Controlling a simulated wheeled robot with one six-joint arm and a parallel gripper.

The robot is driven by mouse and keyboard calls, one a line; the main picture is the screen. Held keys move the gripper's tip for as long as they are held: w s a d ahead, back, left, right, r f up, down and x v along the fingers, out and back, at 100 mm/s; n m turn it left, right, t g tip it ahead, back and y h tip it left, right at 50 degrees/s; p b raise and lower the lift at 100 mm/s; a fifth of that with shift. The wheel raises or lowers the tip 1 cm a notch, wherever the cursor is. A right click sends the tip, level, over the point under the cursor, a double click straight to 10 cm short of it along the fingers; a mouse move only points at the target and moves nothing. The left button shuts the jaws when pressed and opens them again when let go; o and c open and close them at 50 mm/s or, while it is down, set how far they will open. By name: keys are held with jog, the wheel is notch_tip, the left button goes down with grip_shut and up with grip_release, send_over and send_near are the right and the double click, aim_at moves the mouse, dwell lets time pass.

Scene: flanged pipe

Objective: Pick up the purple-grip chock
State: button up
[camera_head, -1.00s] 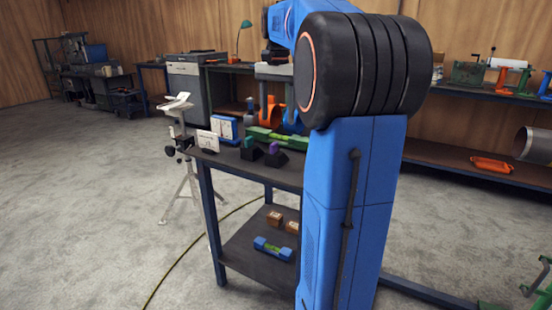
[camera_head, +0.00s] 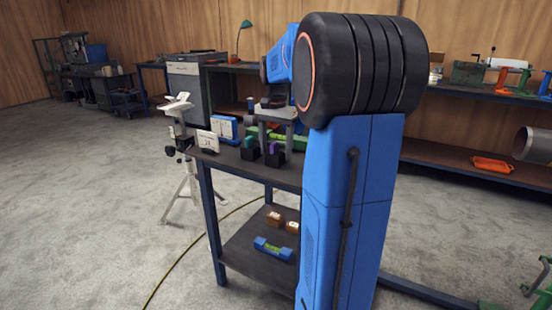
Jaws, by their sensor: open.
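The purple-grip chock (camera_head: 274,157) is a small black block with a purple top, standing on the dark top of the blue-legged cart. A similar black chock with a teal grip (camera_head: 250,152) stands just left of it. My gripper (camera_head: 276,138) points down with its two grey fingers spread apart and nothing seen between them. It is low over the cart top, above or just behind the purple-grip chock; the exact gap cannot be told. My arm hides the right part of the cart.
A white card (camera_head: 208,141) and a blue-and-white box (camera_head: 224,127) stand left of the chocks. A green level (camera_head: 294,142) lies behind, partly hidden. The lower shelf holds small brown boxes (camera_head: 274,219) and a blue level (camera_head: 273,249). A tripod stand (camera_head: 187,185) is to the left.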

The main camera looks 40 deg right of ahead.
jog(key=shift+f, duration=0.55)
jog(key=c, duration=1.3)
jog(key=shift+r, duration=0.1)
